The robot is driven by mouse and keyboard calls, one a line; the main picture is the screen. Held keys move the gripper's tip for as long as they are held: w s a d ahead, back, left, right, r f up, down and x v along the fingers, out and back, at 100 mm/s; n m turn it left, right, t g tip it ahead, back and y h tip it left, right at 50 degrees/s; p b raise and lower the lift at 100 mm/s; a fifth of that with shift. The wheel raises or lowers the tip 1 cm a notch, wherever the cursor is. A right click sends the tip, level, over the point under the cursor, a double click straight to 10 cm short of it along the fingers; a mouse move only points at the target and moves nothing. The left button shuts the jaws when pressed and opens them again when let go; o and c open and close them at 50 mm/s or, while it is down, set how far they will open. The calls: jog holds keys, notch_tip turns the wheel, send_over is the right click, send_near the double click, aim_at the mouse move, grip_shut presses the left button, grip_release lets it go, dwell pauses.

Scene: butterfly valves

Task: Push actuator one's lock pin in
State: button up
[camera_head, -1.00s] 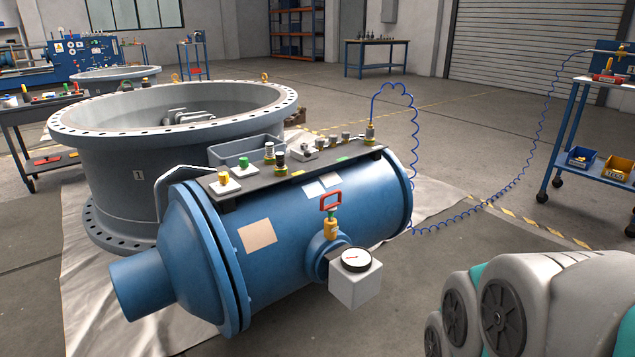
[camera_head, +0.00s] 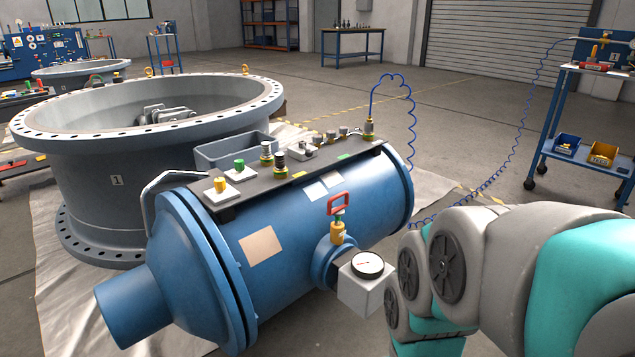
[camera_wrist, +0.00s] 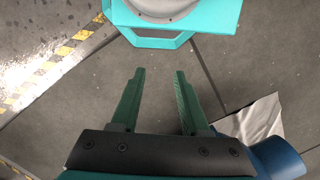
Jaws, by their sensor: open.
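The blue cylindrical actuator (camera_head: 290,230) lies beside the large grey valve body (camera_head: 115,180) marked 1. A red loop handle (camera_head: 338,203) on a green and yellow stem (camera_head: 338,232) stands up from its side fitting; I take it for the lock pin. How deep the pin sits is not clear. A dial gauge (camera_head: 368,265) on a pale box (camera_head: 360,292) is just right of it. In the wrist view my gripper (camera_wrist: 158,74) is open and empty above the floor; the blue metal (camera_wrist: 290,160) at lower right is probably the actuator. The head view does not show the gripper.
A dark panel (camera_head: 320,163) with knobs and fittings runs along the actuator's top. A coiled blue hose (camera_head: 512,150) leads to a blue cart (camera_head: 580,110) at right. A grey bin (camera_head: 233,150) sits behind the panel. Floor (camera_head: 450,110) behind is free.

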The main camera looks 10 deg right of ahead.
jog(key=w+d+r+n+h, duration=0.35)
jog(key=w+d+h, duration=0.25)
jog(key=w+d, duration=0.65)
jog(key=w+d+r+n+t+h, duration=0.1)
jog(key=w+d+r+n+h, duration=0.15)
jog(key=w, duration=0.45)
jog(key=w+d+r+n+h, duration=0.2)
jog(key=w+h, duration=0.2)
jog(key=w, duration=0.3)
jog(key=n+t+h, duration=0.3)
jog(key=n+t, duration=0.8)
jog(key=n, duration=0.4)
send_near(346, 192)
jog(key=x, duration=0.3)
jog(key=shift+y, duration=0.25)
jog(key=x, duration=0.7)
jog(key=shift+w+d+f, duration=0.1)
jog(key=shift+w+d, duration=0.1)
jog(key=shift+w, duration=0.1)
jog(key=shift+c, duration=0.2)
